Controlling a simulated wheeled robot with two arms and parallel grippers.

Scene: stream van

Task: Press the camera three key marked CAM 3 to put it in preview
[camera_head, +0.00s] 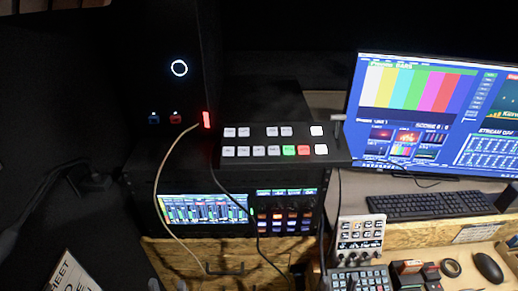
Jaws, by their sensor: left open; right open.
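The black switcher panel (250,141) lies on top of the rack box in the middle. Its front row has several white keys (244,151), then a lit green key (289,150), a lit red key (304,150) and a white key (321,149). More white keys form the back row. The key markings are too small to read, so I cannot tell which is CAM 3. What look like my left gripper's tips (167,286) show at the bottom edge, apart and empty. Dark tips, seemingly my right gripper (309,281), show further right. Both are well below the panel.
A black tower (165,70) with a lit ring and a red plug stands behind left of the panel. Cables (160,190) hang in front of the rack screens (205,209). A monitor (435,110), keyboard (430,204) and small keypad (358,240) are at the right.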

